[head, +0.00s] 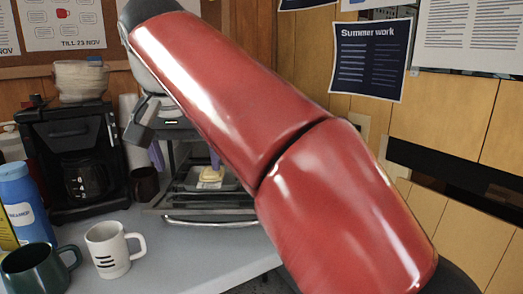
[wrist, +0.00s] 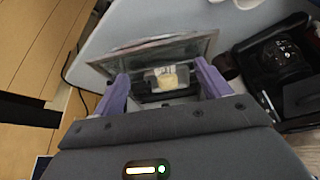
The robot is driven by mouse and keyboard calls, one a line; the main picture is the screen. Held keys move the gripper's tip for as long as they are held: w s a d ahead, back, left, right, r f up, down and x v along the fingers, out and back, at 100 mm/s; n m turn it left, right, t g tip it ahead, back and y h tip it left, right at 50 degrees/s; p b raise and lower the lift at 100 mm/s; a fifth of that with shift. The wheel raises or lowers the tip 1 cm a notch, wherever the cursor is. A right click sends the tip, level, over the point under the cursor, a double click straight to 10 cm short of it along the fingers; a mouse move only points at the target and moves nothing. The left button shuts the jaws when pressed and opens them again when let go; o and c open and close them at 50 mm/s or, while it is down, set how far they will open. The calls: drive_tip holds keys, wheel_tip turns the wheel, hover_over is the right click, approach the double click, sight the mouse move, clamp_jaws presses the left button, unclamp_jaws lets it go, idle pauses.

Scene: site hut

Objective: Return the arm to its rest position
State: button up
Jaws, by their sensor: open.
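My gripper (head: 186,163) has two purple fingers, which stand apart in front of the toaster oven (head: 168,205). Nothing shows held between them. In the wrist view the fingers of my gripper (wrist: 161,70) are also spread. The oven's glass door is folded down, with its handle (head: 210,222) at the front. A pale slice with a yellow piece on top (head: 210,175) lies on a dark tray inside; it shows between the fingers in the wrist view (wrist: 167,78). My red arm hides the oven's right side and part of its top.
A black coffee maker (head: 75,150) stands left of the oven, with a dark mug (head: 145,184) between them. A white mug (head: 108,250), a green mug (head: 38,272) and a blue bottle (head: 24,205) stand at the front left. The grey counter (head: 190,262) is bare before the oven.

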drive_tip(key=s+d+f, duration=0.4)
drive_tip(key=d+f, duration=0.3)
drive_tip(key=d, duration=0.4)
drive_tip(key=s+d+f, duration=0.3)
drive_tip(key=d+f, duration=0.4)
drive_tip(key=d, duration=0.4)
drive_tip(key=s+d+f, duration=0.3)
drive_tip(key=f, duration=0.3)
drive_tip(key=s+d+f+t, duration=0.1)
drive_tip(key=s+d+f, duration=0.1)
drive_tip(key=s+f, duration=0.2)
wheel_tip(320, 180, down, 2)
drive_tip(key=shift+s+d+f, duration=0.15)
drive_tip(key=shift+s+d, duration=0.15)
drive_tip(key=shift+d, duration=0.1)
